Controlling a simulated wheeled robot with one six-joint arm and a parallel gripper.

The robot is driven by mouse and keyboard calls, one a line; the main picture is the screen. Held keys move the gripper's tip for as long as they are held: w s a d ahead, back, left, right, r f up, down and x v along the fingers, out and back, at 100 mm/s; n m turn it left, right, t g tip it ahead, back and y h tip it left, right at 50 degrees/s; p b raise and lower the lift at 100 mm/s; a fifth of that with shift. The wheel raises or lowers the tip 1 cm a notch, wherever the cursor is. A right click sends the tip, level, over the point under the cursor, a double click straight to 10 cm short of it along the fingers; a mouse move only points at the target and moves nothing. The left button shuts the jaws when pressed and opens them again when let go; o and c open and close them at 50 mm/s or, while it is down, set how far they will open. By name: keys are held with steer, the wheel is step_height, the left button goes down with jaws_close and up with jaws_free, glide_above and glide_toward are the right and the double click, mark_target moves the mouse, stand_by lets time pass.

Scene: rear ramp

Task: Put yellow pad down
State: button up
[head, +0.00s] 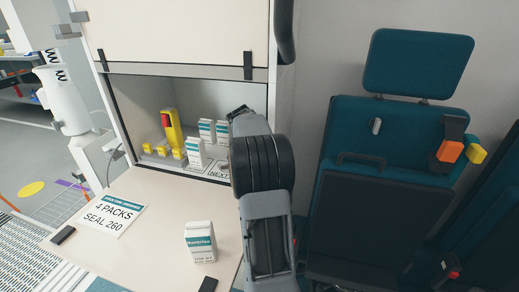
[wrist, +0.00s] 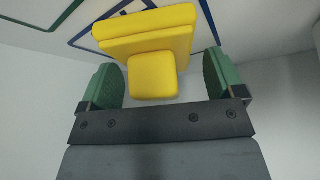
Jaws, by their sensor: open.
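The yellow pad (wrist: 146,36) shows at the top middle of the wrist view, a wide slab with a smaller block facing me. It is at a pale surface inside a blue outline; whether it touches that surface is hard to tell. My gripper (wrist: 162,72) is open, with a green-padded finger on each side of the block and a visible gap on both sides. In the head view my arm covers the area, and I cannot pick out the pad or the fingertips there.
A shelf recess holds a yellow tool with a red part (head: 172,128), small yellow pieces (head: 162,151) and white-teal cartons (head: 196,153). A teal seat (head: 385,190) stands right of my arm.

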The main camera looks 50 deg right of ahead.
steer(key=shift+r, duration=0.3)
steer(key=p+v, duration=0.2)
steer(key=v, duration=0.5)
steer(key=shift+a+r, duration=0.1)
steer(key=shift+a, duration=0.05)
steer(key=b+x, duration=0.2)
steer(key=x, duration=0.6)
steer(key=r+p, duration=0.1)
steer(key=r, duration=0.3)
steer(key=shift+a+p, duration=0.25)
steer(key=shift+p, duration=0.1)
steer(key=shift+a, duration=0.45)
steer(key=shift+f, duration=0.1)
